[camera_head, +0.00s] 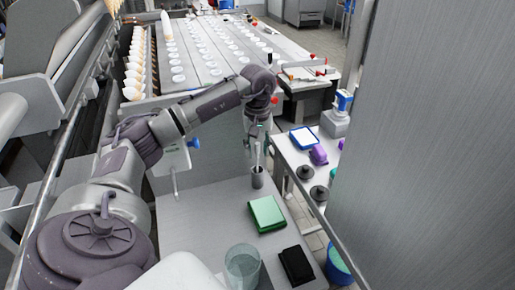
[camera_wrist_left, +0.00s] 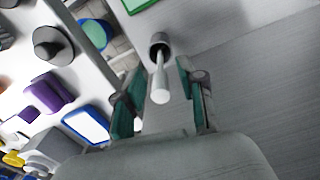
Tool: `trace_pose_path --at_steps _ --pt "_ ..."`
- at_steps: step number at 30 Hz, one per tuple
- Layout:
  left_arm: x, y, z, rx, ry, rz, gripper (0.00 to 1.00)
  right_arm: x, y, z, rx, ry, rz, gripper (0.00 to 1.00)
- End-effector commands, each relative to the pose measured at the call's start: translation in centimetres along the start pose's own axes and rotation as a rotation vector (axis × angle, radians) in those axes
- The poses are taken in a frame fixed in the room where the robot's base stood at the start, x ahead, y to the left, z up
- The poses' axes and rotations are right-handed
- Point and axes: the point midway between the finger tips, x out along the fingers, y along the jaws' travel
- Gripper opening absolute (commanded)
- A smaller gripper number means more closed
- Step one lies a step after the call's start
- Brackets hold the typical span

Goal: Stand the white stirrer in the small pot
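The white stirrer (camera_head: 257,155) stands nearly upright, its lower end inside the small grey pot (camera_head: 257,178) on the metal table. In the left wrist view the stirrer (camera_wrist_left: 160,82) points toward the camera from the pot's mouth (camera_wrist_left: 158,40). My left gripper (camera_head: 257,138) is just above the pot, at the stirrer's upper part. In the left wrist view its two green-padded fingers (camera_wrist_left: 160,72) are spread on either side of the stirrer, with a gap on both sides. The stirrer's lower end is hidden in the pot. My right gripper is not in view.
A green box (camera_head: 267,213), a black box (camera_head: 296,265) and a clear glass (camera_head: 242,266) stand on the same table, nearer. A side table at right holds a purple item (camera_head: 319,155) and dark weights (camera_head: 305,172). A grey panel (camera_head: 430,150) blocks the right.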

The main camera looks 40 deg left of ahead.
Motion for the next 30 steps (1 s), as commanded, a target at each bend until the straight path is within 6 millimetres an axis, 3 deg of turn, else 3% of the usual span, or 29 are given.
trace_pose_path --at_steps 7,21,30 --pt "-1.8 0.1 -0.1 0.000 0.002 0.004 0.40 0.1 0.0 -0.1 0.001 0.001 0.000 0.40" --pt "-11.2 0.1 0.0 0.000 0.002 0.003 0.40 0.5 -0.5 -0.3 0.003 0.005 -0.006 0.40" --pt "-12.4 0.0 0.0 -0.001 -0.001 0.000 0.40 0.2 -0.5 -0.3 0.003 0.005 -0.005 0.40"
